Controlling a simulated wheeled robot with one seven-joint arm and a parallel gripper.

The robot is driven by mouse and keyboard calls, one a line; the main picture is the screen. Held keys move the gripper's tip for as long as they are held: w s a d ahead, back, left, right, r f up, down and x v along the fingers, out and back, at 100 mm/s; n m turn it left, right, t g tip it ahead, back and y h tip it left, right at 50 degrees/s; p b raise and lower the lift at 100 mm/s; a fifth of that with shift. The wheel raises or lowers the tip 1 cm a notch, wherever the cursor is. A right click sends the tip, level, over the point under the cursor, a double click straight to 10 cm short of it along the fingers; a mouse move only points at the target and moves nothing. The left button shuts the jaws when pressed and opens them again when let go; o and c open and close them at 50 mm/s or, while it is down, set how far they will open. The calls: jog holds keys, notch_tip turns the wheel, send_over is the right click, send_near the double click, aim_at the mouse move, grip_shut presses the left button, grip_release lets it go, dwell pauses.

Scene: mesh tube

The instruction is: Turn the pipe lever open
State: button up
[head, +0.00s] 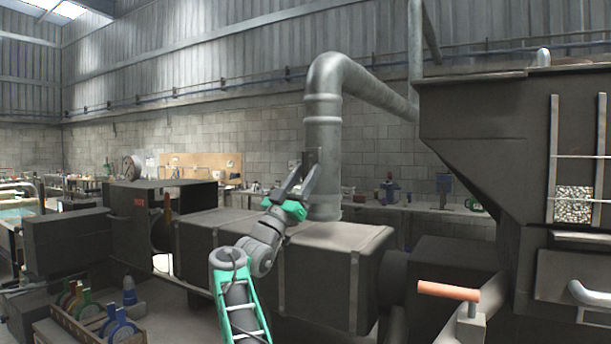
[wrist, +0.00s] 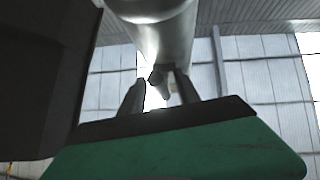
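A thick grey metal pipe (head: 323,130) rises from the dark box duct and bends right at the top. A small dark upright piece (head: 311,157), which may be the pipe lever, shows against its lower part. My gripper (head: 300,174) is raised just in front of it, with its fingers pointing up and apart. In the wrist view, my gripper (wrist: 161,88) has a small grey knob-like end (wrist: 160,80) between or just beyond its two fingertips. The pipe (wrist: 165,35) is close above. I cannot tell whether the fingers touch anything.
The dark box duct (head: 300,240) lies below the gripper. An orange-handled lever (head: 448,290) stands at the lower right, near the large dark hopper (head: 480,140). A wooden rack (head: 75,330) with coloured rings is at the lower left. A big dark shape fills the wrist view's left side.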

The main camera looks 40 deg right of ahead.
jog(key=b+v, duration=0.4)
jog(key=v, duration=0.3)
jog(key=shift+a+f, duration=0.25)
jog(key=shift+a, duration=0.05)
